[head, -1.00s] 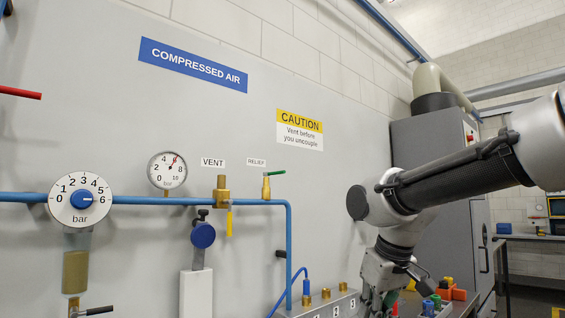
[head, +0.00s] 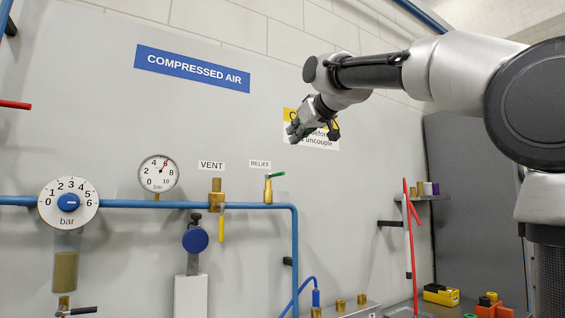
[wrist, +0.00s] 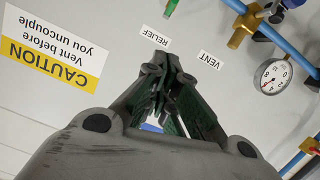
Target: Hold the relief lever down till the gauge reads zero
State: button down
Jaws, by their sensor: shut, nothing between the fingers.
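The relief lever (head: 277,174) is a small green handle on a brass valve under the RELIEF label. It sticks out to the right and tilts slightly up, and it shows at the top of the wrist view (wrist: 170,7). My gripper (head: 292,131) is up and to the right of the lever, in front of the yellow caution sign, apart from the lever. Its fingers are shut and empty in the wrist view (wrist: 168,62).
The vent valve (head: 216,193) with a yellow handle sits left of the lever. A blue pipe (head: 140,204) runs along the wall below. A regulator dial (head: 68,203) is at far left. A shelf and red pole (head: 410,240) stand at right. The wall around the lever is clear.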

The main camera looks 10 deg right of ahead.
send_over(275, 175)
jog(key=s, duration=0.4)
notch_tip(275, 175, down, 3)
jog(key=shift+s+d+f, duration=0.1)
jog(key=shift+d+f, duration=0.25)
jog(key=shift+f, duration=0.5)
jog(key=shift+d+f, duration=0.3)
jog(key=shift+f, duration=0.55)
